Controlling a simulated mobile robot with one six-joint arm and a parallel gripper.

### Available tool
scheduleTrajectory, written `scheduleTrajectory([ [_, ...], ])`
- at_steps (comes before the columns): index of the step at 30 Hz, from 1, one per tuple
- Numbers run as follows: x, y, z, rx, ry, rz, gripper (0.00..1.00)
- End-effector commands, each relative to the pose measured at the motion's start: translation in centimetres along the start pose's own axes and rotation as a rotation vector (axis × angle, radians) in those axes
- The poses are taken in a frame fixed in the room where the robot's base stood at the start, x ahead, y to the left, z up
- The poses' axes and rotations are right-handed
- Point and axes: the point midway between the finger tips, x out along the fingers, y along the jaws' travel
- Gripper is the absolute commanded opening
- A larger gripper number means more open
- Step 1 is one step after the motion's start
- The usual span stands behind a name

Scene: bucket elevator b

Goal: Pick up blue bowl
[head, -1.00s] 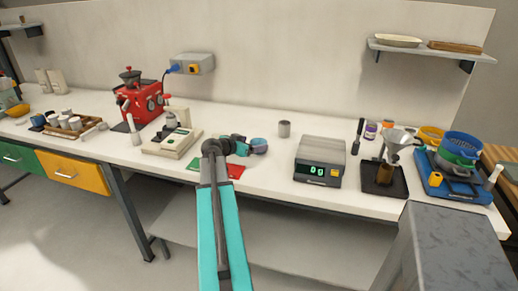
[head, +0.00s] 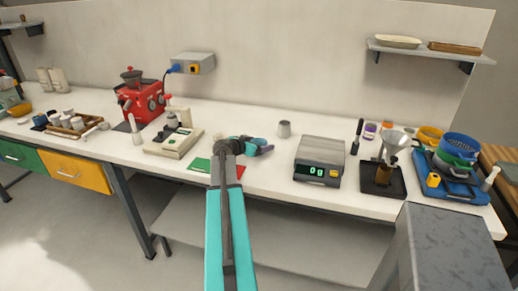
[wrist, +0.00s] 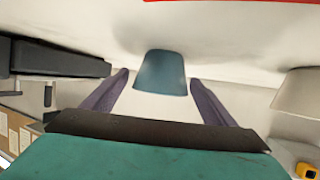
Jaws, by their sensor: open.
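The small blue bowl (head: 257,142) stands on the white bench, left of the scale, partly hidden by my arm's end in the head view. In the wrist view the blue bowl (wrist: 162,72) shows ahead, in line with the gap between my fingers. My gripper (wrist: 158,84) is open, with one purple finger at each side of the bowl's lower part. I see no clear contact between fingers and bowl. In the head view my gripper (head: 262,149) is small and low beside the bowl.
A grey cup (head: 284,129) stands just right of the bowl. A digital scale (head: 319,161) is farther right. A green card (head: 199,165) and a red card (head: 240,171) lie in front. A cream device (head: 172,142) and a red grinder (head: 140,97) stand left.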

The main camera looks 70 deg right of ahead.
Motion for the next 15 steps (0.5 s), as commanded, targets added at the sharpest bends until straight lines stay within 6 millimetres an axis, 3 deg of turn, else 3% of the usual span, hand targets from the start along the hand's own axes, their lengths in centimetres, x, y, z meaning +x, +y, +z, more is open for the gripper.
scheduleTrajectory([
  [7,-0.03,-0.02,-0.02,0.0,0.0,0.0,0.78],
  [15,-0.05,-0.03,-0.05,0.0,0.0,0.0,0.35],
])
